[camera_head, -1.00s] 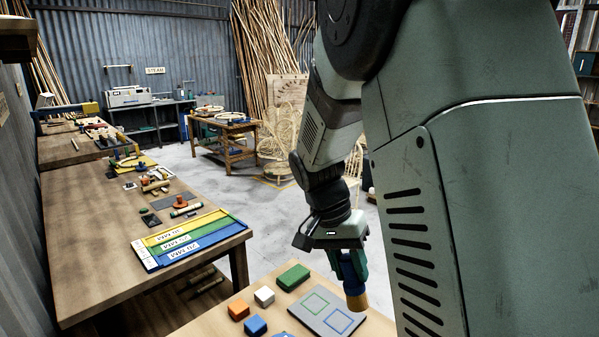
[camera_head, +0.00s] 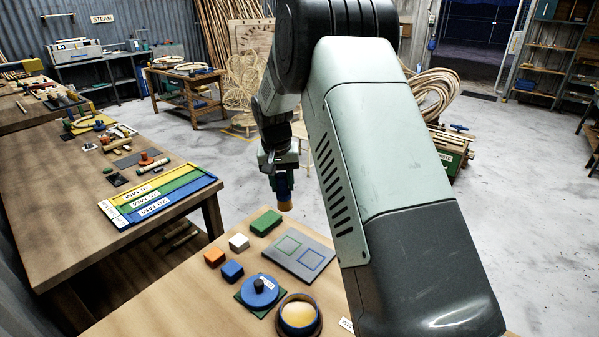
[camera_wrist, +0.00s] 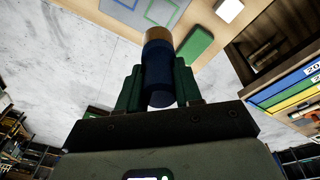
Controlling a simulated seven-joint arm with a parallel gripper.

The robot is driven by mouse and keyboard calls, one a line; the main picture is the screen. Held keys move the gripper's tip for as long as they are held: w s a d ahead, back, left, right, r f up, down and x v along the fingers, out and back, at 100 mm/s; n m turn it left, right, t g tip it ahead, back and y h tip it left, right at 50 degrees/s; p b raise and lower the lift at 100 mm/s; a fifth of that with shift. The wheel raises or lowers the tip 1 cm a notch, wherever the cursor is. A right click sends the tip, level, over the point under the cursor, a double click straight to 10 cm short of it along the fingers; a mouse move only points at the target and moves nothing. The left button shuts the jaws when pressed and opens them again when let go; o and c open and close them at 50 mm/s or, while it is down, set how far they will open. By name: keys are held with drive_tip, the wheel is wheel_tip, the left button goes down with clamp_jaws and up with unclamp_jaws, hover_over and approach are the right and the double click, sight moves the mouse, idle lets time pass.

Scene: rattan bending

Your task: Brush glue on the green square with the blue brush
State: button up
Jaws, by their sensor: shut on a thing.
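My gripper (camera_head: 280,172) is shut on the blue brush (camera_wrist: 158,80), which points downward with its tan tip (camera_head: 284,203). The brush is in the air, at or beyond the far edge of the grey board (camera_head: 322,246); its exact height is unclear. The board bears a green square outline (camera_head: 288,245) on its left and a blue square outline (camera_head: 311,259) on its right. Both outlines partly show at the top of the wrist view, clear of the brush tip. A round brown pot (camera_head: 316,328) with a yellowish inside stands at the near edge; it may hold the glue.
Left of the board lie a green block (camera_head: 266,222), a white block (camera_head: 239,242), an orange block (camera_head: 214,258) and a blue block (camera_head: 232,271). A blue disc with a black knob (camera_head: 259,288) sits nearby. A longer table (camera_head: 60,215) with coloured trays stands left.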

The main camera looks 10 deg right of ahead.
drive_tip(key=w+a+f, duration=0.1)
drive_tip(key=w+f, duration=0.2)
drive_tip(key=f, duration=0.5)
drive_tip(key=shift+a+f+y, duration=0.15)
drive_tip(key=shift+f+y, duration=0.1)
drive_tip(key=shift+y, duration=0.15)
